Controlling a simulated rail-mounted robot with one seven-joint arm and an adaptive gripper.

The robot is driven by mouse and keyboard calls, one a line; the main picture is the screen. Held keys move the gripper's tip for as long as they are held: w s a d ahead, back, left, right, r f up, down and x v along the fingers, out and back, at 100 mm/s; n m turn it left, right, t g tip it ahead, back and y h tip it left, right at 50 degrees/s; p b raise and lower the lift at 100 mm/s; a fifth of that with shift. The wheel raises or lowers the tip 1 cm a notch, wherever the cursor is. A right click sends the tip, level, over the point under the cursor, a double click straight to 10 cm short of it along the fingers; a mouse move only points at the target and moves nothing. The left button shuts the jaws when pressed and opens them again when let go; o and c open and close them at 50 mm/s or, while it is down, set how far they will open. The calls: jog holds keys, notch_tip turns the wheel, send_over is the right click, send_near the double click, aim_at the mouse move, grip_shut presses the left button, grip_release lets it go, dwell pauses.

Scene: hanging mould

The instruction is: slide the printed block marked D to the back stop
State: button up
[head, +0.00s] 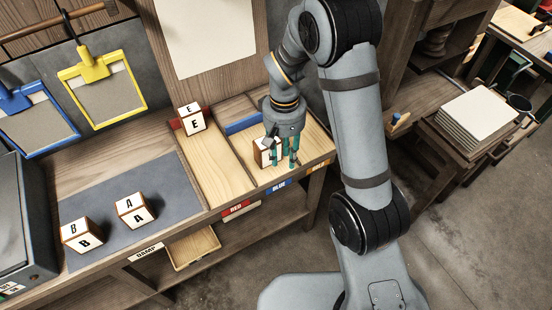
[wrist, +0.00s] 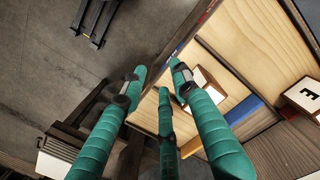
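A white block with brown edges (head: 265,152) stands in the lane labelled blue, about midway along it. Its letter is hidden or unreadable, so I cannot confirm it is D. The blue stop (head: 243,124) is at the back of that lane, with bare wood between it and the block. My gripper (head: 284,164) has its teal fingers pointing down at the block's right side. In the wrist view the block (wrist: 205,82) is partly hidden behind a finger, and the blue stop (wrist: 246,111) lies beyond it. The fingertips (wrist: 160,82) are apart with nothing seen between them; contact is unclear.
Block E (head: 194,119) stands by the red stop in the lane to the left, with a low divider (head: 226,157) between. Blocks A (head: 134,210) and B (head: 81,234) stand on the grey mat (head: 165,195).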

aim_at(268, 151)
jog(key=shift+w+a+n+t, duration=0.3)
jog(key=shift+w+n+t, duration=0.1)
jog(key=shift+w+n, duration=0.45)
jog(key=shift+c, duration=0.7)
jog(key=shift+w+a+f+n, duration=0.1)
jog(key=shift+f+n, duration=0.05)
jog(key=shift+n, duration=0.1)
jog(key=shift+c, duration=0.6)
jog(key=shift+f, duration=0.25)
jog(key=shift+c, duration=0.7)
notch_tip(268, 151, down, 10)
jog(key=shift+r+p, duration=0.25)
jog(key=shift+p, duration=0.35)
grip_shut()
jog(key=shift+w+a+r+p, duration=0.15)
jog(key=shift+w+a+p, duration=0.1)
jog(key=shift+w+p, duration=0.25)
jog(key=shift+w+a+r+p, duration=0.1)
jog(key=shift+w+a+p, duration=0.15)
jog(key=shift+w, duration=0.3)
jog(key=shift+w+a+f, duration=0.15)
jog(key=shift+w+a, duration=0.25)
jog(key=shift+w, duration=0.25)
